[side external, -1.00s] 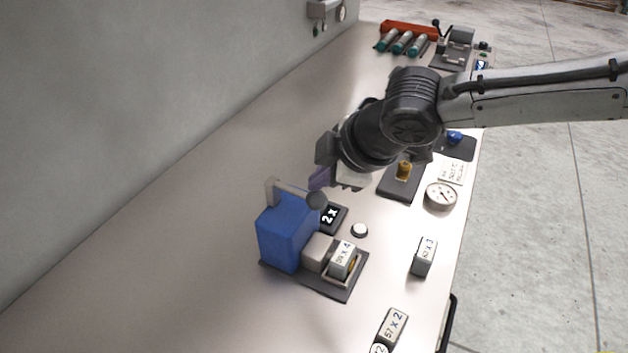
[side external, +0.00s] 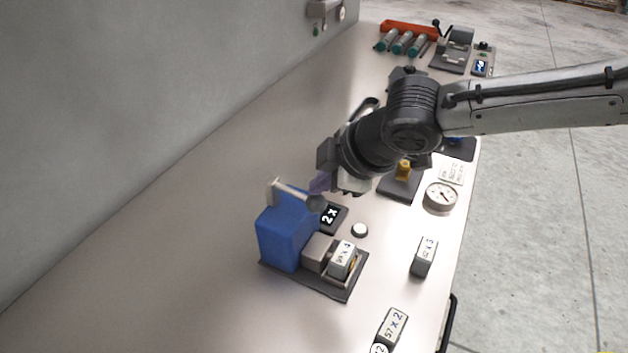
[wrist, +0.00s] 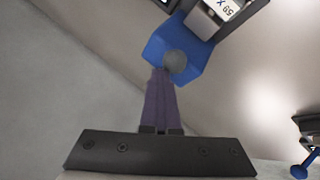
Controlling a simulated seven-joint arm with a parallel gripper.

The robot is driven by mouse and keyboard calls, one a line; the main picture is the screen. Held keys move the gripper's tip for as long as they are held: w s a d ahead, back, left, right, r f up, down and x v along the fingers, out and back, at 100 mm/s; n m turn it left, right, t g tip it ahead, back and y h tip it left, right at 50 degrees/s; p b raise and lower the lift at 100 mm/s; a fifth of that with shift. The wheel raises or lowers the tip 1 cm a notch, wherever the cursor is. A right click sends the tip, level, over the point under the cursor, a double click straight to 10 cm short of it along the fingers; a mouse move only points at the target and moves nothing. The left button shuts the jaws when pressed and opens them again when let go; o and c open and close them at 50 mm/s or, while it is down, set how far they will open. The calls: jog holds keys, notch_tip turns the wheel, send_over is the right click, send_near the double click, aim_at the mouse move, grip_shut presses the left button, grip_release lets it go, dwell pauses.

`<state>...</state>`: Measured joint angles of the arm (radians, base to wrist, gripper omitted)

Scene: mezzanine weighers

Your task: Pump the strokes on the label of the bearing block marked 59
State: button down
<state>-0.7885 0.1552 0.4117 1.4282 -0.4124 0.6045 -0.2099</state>
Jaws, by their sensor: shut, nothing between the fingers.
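The bearing block marked 59 (side external: 342,260), labelled "59 x 4", sits in the holder at the front of the blue pump (side external: 285,235). Its label also shows at the top of the wrist view (wrist: 226,8). The pump's lever (side external: 294,193) ends in a grey round knob (side external: 316,203), also seen in the wrist view (wrist: 175,62). A small display (side external: 332,216) beside the pump reads "2 x". My gripper (side external: 320,183) is shut and empty, its purple fingers just above the knob; I cannot tell whether they touch it.
Blocks labelled "x 3" (side external: 424,257) and "57 x 2" (side external: 391,328) stand to the right and front. The bench left of the pump is clear.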

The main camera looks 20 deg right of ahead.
jog(key=shift+f, duration=0.15)
jog(key=shift+w+a+r, duration=0.15)
jog(key=shift+r, duration=0.9)
jog(key=shift+w+a+r, duration=0.1)
jog(key=shift+r, duration=0.9)
jog(key=shift+r, duration=0.1)
jog(key=shift+w+a+r, duration=0.1)
jog(key=shift+r, duration=0.7)
jog(key=shift+w+a+r, duration=0.15)
jog(key=shift+r, duration=0.65)
jog(key=shift+w+a+r, duration=0.1)
jog(key=shift+r, duration=0.7)
jog(key=r, duration=0.3)
jog(key=shift+w+a+r, duration=0.25)
jog(key=shift+r, duration=0.1)
send_over(307, 197)
jog(key=s+d, duration=0.1)
jog(key=shift+s+d+f, duration=0.1)
jog(key=shift+f, duration=4.25)
